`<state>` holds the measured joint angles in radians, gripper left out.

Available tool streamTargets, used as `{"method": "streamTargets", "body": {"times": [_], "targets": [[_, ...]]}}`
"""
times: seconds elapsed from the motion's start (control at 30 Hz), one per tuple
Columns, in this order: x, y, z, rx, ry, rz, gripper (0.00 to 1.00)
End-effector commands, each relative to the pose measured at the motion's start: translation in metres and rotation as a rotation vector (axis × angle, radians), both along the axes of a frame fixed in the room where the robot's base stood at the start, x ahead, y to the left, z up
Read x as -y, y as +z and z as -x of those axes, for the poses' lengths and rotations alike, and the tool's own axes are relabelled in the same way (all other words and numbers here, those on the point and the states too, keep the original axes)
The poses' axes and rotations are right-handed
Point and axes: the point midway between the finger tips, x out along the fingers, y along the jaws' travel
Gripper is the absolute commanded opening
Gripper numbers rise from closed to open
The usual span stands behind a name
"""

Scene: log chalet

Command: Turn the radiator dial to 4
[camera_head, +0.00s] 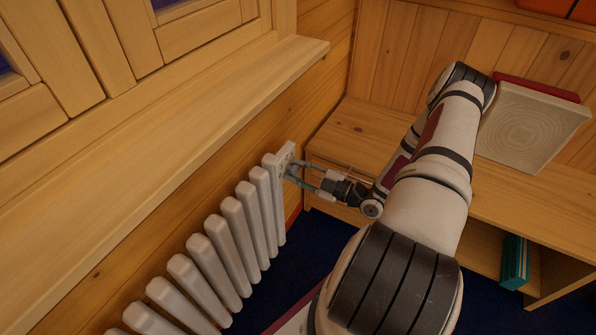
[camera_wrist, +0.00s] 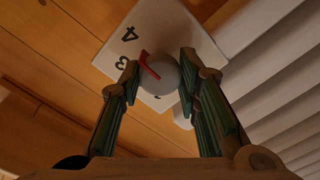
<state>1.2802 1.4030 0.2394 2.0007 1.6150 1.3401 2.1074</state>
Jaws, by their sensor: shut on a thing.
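The radiator dial is a round pale grey knob (camera_wrist: 163,78) with a red pointer (camera_wrist: 148,65), in front of a white plate (camera_wrist: 113,62) with black numbers. The 4 and 3 are readable at the plate's left, and part of a 1 shows below. The pointer's outer end aims up-left, roughly toward the 4; the exact setting is hard to tell. My gripper (camera_wrist: 160,60) has a finger on each side of the knob and is shut on it. In the head view, my gripper (camera_head: 291,171) reaches the plate (camera_head: 284,157) at the radiator's far end; the knob is mostly hidden there.
The white ribbed radiator (camera_head: 220,238) runs along the log wall under a wooden sill (camera_head: 160,150). A wooden bench (camera_head: 350,128) stands behind and right of my arm, with a pale square board (camera_head: 530,125) and a teal book (camera_head: 514,262). Dark floor (camera_head: 275,285) shows between.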

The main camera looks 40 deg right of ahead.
Motion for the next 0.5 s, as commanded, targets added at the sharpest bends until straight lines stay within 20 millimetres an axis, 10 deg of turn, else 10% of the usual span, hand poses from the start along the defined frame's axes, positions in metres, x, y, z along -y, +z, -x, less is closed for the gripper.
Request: {"method": "streamTargets", "body": {"times": [0.37,0.4,0.5], "targets": [[-0.0011,0.0008,0.0006,0.001,0.003,-0.006,0.03],[-0.0011,0.0008,0.0006,0.001,0.003,-0.006,0.37],[-0.0008,0.0006,0.0004,0.001,0.002,-0.004,0.51]]}}
